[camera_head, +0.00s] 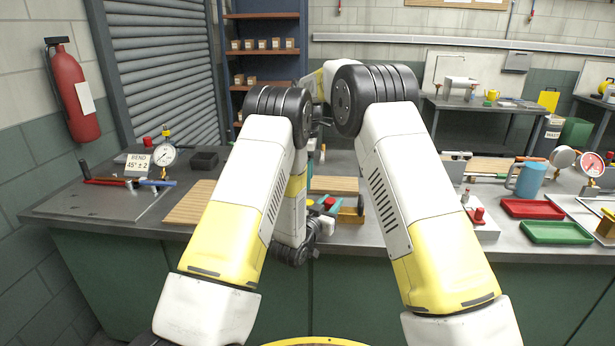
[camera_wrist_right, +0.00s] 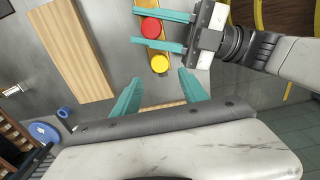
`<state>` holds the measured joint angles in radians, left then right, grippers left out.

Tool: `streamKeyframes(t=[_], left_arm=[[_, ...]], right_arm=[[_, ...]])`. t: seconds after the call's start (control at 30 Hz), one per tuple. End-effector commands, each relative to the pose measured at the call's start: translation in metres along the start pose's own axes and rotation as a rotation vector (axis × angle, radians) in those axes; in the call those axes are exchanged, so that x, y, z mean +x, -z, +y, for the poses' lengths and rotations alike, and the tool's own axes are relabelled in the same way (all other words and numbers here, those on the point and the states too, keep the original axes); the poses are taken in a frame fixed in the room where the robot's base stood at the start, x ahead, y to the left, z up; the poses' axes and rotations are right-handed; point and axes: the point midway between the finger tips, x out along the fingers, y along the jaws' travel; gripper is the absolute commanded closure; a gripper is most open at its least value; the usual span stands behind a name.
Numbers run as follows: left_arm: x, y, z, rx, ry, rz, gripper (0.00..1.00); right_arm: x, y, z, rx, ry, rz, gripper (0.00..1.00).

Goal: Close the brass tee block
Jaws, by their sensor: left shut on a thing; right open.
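The brass tee block (camera_wrist_right: 153,45) lies on the grey bench in the right wrist view, with a red round knob (camera_wrist_right: 151,27) and a yellow round knob (camera_wrist_right: 160,64) on top. My left gripper (camera_wrist_right: 162,30) reaches in from the right of that view, its teal fingers shut on the block on either side of the red knob. In the head view the brass block (camera_head: 351,216) shows partly behind my arms, near the bench's front edge, beside my left gripper (camera_head: 322,205). My right gripper (camera_wrist_right: 161,97) is open and empty, its teal fingers apart near the yellow-knob end.
A wooden board (camera_wrist_right: 70,50) lies beside the block in the wrist view. On the bench stand a dial gauge (camera_head: 165,156) at left, and a red tray (camera_head: 532,209), green tray (camera_head: 555,232) and blue mug (camera_head: 530,180) at right.

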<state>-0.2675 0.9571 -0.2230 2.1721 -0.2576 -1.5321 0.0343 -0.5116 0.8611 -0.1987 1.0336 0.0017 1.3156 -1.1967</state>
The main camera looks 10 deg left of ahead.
Motion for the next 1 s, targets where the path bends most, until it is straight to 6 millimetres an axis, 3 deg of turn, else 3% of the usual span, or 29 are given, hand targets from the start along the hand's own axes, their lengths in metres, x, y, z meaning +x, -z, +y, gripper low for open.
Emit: streamKeyframes(t=[0.17,0.63,1.0], left_arm=[[0.000,0.000,0.001,-0.001,-0.001,-0.001,1.00],[0.000,0.000,0.000,0.000,-0.001,0.000,1.00],[0.000,0.000,0.000,0.000,0.000,0.000,1.00]], right_arm=[[0.006,0.000,0.000,0.001,0.002,-0.001,0.49],[0.071,0.000,0.000,0.002,0.002,-0.001,0.49],[0.081,0.000,0.000,0.002,0.000,0.000,0.49]])
